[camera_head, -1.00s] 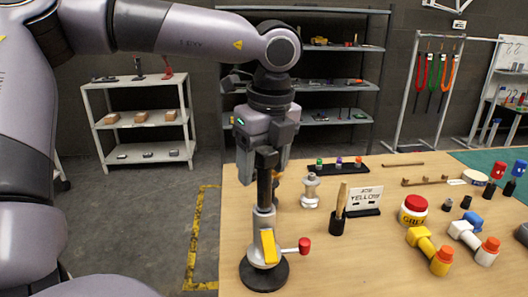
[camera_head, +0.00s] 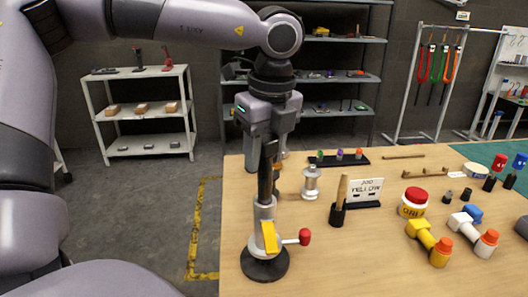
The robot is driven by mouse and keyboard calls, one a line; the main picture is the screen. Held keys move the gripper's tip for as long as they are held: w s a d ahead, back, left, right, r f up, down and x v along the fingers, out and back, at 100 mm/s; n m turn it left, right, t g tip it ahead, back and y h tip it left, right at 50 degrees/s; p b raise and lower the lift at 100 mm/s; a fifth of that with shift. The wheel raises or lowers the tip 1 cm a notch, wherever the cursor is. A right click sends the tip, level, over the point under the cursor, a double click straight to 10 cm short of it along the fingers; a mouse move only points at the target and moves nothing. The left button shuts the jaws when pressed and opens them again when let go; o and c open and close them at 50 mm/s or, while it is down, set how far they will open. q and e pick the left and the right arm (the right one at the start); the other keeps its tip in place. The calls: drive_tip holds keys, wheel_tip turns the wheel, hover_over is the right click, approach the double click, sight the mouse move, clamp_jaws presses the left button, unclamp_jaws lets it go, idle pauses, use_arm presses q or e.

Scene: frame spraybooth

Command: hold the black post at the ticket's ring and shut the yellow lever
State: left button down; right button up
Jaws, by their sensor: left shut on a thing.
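The black post (camera_head: 265,188) stands upright on a round black base (camera_head: 264,263) at the table's left front corner. A light metal collar (camera_head: 264,212) sits low on it, with a tilted yellow lever (camera_head: 269,237) in front and a red knob (camera_head: 304,236) out to the right. My left gripper (camera_head: 266,163) comes from above and is shut on the post's upper part. The fingers hide much of the post there, and I cannot make out a ring at the grip. The ticket (camera_head: 367,188) is a white card reading "JOB YELLOW". My right gripper is not in view.
A red-lidded jar (camera_head: 413,202) and yellow (camera_head: 430,242) and white (camera_head: 473,234) fittings stand farther right. The table front between is clear.

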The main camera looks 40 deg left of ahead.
use_arm(q)
drive_tip(key=shift+r+p, duration=1.3)
drive_tip(key=shift+r, duration=1.5)
drive_tip(key=shift+b, duration=0.55)
idle(1.1)
idle(1.1)
